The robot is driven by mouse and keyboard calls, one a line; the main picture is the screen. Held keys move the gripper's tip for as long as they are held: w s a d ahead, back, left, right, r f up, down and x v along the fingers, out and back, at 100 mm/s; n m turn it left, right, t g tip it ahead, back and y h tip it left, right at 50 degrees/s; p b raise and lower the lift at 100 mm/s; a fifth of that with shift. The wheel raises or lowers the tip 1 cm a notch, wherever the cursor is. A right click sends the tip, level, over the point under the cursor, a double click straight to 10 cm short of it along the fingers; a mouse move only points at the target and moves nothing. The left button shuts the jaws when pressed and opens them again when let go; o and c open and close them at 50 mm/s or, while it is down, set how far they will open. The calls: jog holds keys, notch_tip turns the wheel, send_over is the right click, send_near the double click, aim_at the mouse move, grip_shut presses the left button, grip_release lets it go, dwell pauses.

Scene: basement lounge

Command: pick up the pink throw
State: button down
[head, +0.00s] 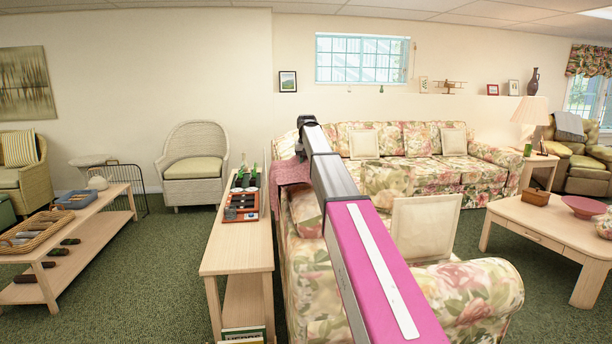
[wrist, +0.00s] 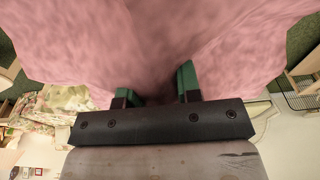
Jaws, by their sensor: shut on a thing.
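The pink throw (head: 290,173) shows at the far end of the floral sofa's back, left of my arm. It hangs over the corner there; I cannot tell whether it rests on the sofa or is lifted clear. In the wrist view the throw (wrist: 160,35) fills most of the picture as soft pink folds. My gripper (wrist: 158,90) has green fingers on either side of a bunched fold, shut on the throw. The fingertips are partly buried in the cloth.
A floral sofa (head: 470,290) with cream cushions lies under and right of my arm. A narrow wooden console table (head: 238,250) with a tray and bottles stands close on the left. A coffee table (head: 545,222) is at the right. Green carpet (head: 150,270) is open at the left.

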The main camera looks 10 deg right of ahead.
notch_tip(320, 180, up, 9)
jog(key=shift+r, duration=0.15)
dwell(0.8)
